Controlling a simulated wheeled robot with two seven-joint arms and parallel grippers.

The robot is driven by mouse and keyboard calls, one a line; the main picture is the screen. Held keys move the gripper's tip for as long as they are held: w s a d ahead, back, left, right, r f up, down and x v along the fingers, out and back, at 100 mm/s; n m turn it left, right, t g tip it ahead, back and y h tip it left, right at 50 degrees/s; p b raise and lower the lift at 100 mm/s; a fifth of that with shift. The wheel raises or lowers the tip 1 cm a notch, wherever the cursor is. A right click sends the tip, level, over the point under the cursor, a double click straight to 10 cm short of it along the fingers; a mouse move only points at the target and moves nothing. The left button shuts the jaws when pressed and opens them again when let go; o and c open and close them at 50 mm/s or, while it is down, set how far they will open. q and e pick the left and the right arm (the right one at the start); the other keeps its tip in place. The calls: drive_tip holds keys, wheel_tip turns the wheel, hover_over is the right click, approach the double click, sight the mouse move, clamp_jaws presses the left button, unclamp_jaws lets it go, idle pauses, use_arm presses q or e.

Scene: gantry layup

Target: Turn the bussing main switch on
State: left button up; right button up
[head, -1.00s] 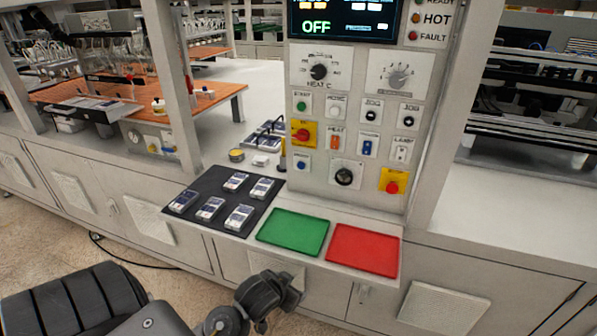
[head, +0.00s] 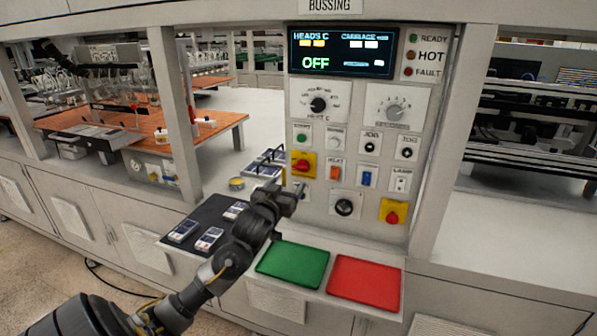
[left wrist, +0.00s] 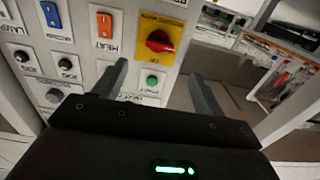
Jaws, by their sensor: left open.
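The main switch, a red rotary knob on a yellow plate (head: 302,166), sits at the left edge of the bussing control panel (head: 372,226). The same red knob (left wrist: 159,41) shows large and upside down in the left wrist view, beyond and between my finger tips. My left gripper (head: 298,191) is in front of the panel, just below and left of the knob. It is open and empty; both fingers (left wrist: 158,70) stand apart in the left wrist view and do not visibly touch the knob. The display (head: 343,53) reads OFF. My right gripper is out of view.
A second red knob on yellow (head: 393,212) is at the lower right of the panel. An orange heat switch (head: 336,172) and a blue switch (head: 367,178) sit beside the main switch. Below are a green tray (head: 292,264), a red tray (head: 366,284) and a black mat (head: 178,247) with small modules.

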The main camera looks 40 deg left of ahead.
sight(299, 169)
use_arm(q)
drive_tip(key=p+x, duration=0.3)
drive_tip(key=x, duration=0.6)
drive_tip(key=shift+x, duration=0.85)
drive_tip(key=shift+f, duration=0.1)
drive_tip(key=c, duration=1)
